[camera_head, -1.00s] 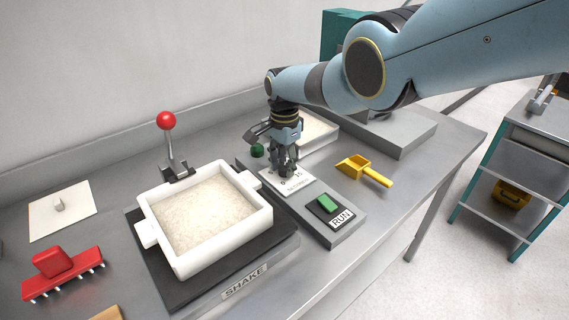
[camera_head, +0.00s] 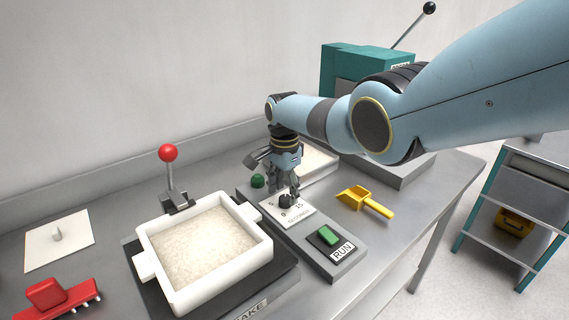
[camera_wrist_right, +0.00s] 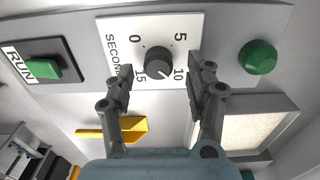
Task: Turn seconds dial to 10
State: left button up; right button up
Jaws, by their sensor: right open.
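The seconds dial is a black round knob (camera_wrist_right: 158,62) on a white plate (camera_wrist_right: 112,28) marked 0, 5, 10 and 15. A small pale mark on the knob appears to point toward the 10. In the head view the knob (camera_head: 286,200) shows just below my right gripper (camera_head: 285,188). My left gripper is not in view.
A green RUN button (camera_head: 328,235) and a round green button (camera_head: 257,181) flank the dial on the same panel. A yellow scoop (camera_head: 364,201) lies to the right. A white tray of pale grains (camera_head: 204,246) and a red-knobbed lever (camera_head: 168,153) stand to the left.

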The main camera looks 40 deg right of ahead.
aim_at(285, 197)
notch_tip(285, 197, up, 10)
jog(key=shift+r, duration=0.2)
jog(key=shift+s, duration=0.1)
dwell(0.4)
